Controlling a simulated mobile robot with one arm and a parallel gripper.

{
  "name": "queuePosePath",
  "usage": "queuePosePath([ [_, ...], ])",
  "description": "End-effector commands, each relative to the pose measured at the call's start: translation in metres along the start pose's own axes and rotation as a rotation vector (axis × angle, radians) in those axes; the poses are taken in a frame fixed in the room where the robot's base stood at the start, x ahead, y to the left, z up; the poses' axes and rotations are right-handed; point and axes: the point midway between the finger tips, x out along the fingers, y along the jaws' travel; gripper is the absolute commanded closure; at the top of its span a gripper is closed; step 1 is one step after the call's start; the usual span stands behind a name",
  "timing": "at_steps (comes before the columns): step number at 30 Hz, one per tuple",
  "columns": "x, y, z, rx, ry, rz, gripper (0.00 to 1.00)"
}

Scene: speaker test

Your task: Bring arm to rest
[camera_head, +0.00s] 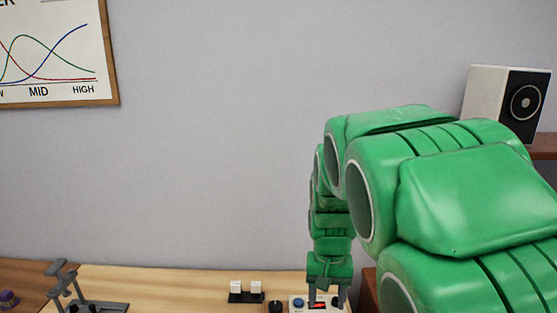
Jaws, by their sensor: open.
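My green arm (450,200) reaches in from the right and hangs down at its far end. My gripper (327,298) points down at the lower edge of the view, its grey fingers apart. It is above or at a small white box (296,304) with a blue knob (299,304) and a red part (317,305). The red part shows between the fingers, with nothing visibly held. I cannot tell whether the fingers touch the box, as the frame cuts it off.
A wooden table (180,282) bears a grey stand (68,285) at left, a black block with two white switches (246,291) and a black knob (275,306). A speaker (490,92) stands on a shelf (545,146) at right, behind my arm.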

Motion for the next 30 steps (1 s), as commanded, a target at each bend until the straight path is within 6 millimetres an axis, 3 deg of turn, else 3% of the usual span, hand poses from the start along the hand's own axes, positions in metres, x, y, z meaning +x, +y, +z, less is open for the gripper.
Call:
queuePosePath([
  [12, -0.025, 0.038, 0.095, -0.022, -0.033, -0.018, 0.44],
  [30, -0.027, 0.07, 0.233, -0.107, -0.085, -0.019, 0.44],
])
